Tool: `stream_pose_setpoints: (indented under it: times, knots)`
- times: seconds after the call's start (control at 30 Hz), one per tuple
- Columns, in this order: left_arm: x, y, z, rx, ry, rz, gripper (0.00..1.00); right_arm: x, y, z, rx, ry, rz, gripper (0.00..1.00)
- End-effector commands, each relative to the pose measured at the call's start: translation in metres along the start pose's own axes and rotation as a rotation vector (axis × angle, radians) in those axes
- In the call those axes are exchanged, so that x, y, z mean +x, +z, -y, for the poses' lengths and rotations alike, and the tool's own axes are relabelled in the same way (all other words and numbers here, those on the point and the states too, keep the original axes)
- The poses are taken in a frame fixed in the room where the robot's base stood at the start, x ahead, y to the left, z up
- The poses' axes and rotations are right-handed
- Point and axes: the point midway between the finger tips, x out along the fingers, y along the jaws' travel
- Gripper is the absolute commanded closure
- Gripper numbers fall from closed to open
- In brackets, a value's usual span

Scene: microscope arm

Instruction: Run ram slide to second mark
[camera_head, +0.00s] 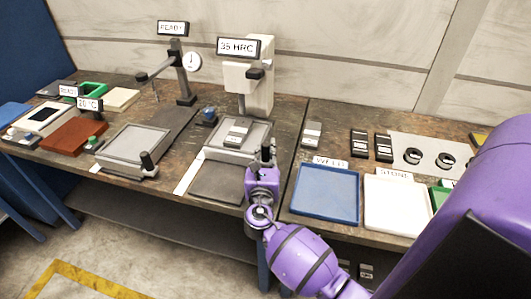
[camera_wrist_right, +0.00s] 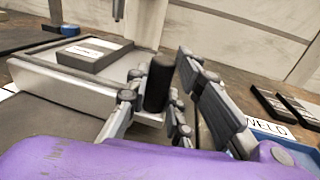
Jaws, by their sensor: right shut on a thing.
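The hardness tester (camera_head: 259,90) with the "35 HRC" display stands at the middle back. Under its head is a grey slide tray (camera_head: 216,152) carrying a flat grey block (camera_head: 238,133); the tray (camera_wrist_right: 70,84) and block (camera_wrist_right: 95,54) also show in the wrist view. A black upright handle (camera_wrist_right: 158,85) stands at the tray's front right corner. My right gripper (camera_head: 264,163) is at that handle, its fingers (camera_wrist_right: 155,105) shut around it. The fingers hide part of the handle's base. I cannot make out slide marks. My left gripper is not in view.
A blue tray (camera_head: 325,218) labelled WELD and a white tray (camera_head: 398,229) lie right of my gripper. A similar grey slide (camera_head: 135,138) with its own black handle (camera_head: 148,160) is on the left. A dark flat pad (camera_head: 217,190) lies in front of the tester.

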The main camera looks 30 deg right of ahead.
Motion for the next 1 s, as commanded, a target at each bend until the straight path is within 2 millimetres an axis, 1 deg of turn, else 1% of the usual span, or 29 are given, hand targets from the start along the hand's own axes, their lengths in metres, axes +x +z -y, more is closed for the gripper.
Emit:
stream_pose_setpoints:
  times: [0.07, 0.2, 0.3, 0.4, 0.63, 0.67, 0.8, 1.0]
  knots:
    - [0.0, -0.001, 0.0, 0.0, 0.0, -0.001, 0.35, 0.005, 0.0, 0.001, -0.001, 0.0, 0.001, 1.0]
    - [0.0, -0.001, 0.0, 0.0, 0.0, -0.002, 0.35, 0.03, 0.0, 0.006, -0.004, -0.001, 0.002, 1.0]
    - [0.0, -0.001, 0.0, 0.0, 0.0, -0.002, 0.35, 0.043, 0.0, 0.009, -0.001, -0.001, 0.001, 1.0]
    - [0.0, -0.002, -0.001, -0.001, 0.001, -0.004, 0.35, 0.048, 0.0, 0.01, 0.0, -0.001, 0.0, 1.0]
    - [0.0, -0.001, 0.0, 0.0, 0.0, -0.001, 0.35, 0.049, 0.001, 0.011, 0.001, -0.003, 0.001, 1.0]
    - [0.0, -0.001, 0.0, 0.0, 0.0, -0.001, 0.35, 0.049, 0.001, 0.011, 0.001, -0.003, 0.001, 0.78]
    - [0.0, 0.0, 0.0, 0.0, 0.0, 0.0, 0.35, 0.049, 0.001, 0.011, 0.0, -0.002, 0.001, 0.6]
    - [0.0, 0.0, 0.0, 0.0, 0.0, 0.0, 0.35, 0.048, 0.0, 0.01, 0.0, -0.001, 0.0, 0.6]
